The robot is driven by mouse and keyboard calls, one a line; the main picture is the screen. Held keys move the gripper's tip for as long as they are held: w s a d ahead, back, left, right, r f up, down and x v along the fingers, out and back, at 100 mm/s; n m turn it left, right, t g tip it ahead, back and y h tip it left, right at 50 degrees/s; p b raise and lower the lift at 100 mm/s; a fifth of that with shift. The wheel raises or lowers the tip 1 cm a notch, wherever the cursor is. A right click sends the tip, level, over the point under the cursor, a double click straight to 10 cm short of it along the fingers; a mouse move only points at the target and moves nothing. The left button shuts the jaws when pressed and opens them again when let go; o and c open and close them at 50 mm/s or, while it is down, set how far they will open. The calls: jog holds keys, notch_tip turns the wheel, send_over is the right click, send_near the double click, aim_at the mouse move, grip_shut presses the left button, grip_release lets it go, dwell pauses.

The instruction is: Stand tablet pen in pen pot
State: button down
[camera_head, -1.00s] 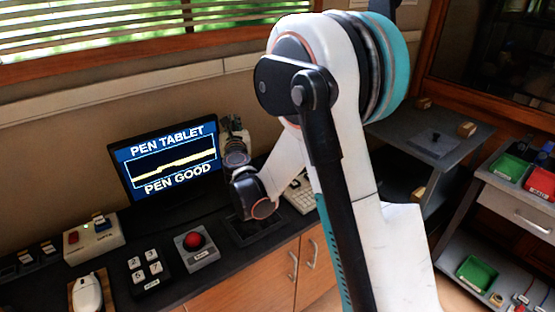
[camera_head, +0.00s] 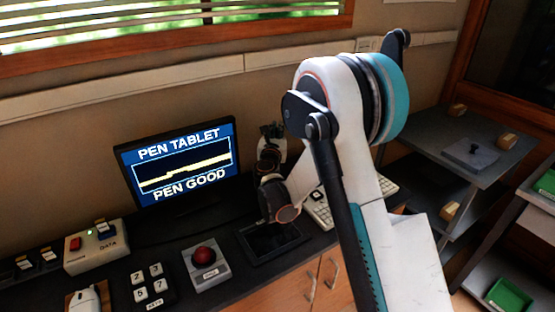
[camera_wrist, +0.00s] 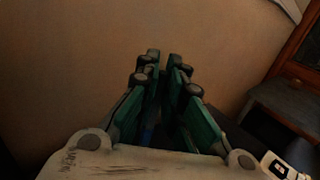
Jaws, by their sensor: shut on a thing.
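My gripper (camera_wrist: 163,68) is at the middle of the wrist view, its green fingers nearly together around a thin dark thing that I take to be the tablet pen; its shape is mostly hidden between the fingers. In the head view my gripper (camera_head: 268,135) is small and dark, held above the desk just right of the monitor. The black pen tablet (camera_head: 272,241) lies on the desk below it. I cannot make out the pen pot in either view.
The monitor (camera_head: 180,165) reads "PEN TABLET" and "PEN GOOD". A red-button box (camera_head: 206,262), number keypad (camera_head: 150,286), data box (camera_head: 95,248) and mouse (camera_head: 88,300) crowd the desk's left. A white keyboard (camera_head: 320,212) is partly behind my arm. Grey shelves (camera_head: 470,150) stand at right.

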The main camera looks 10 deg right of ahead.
notch_tip(320, 180, down, 9)
jog(key=b, duration=0.3)
jog(key=shift+f, duration=0.15)
jog(key=c, duration=1.7)
grip_release()
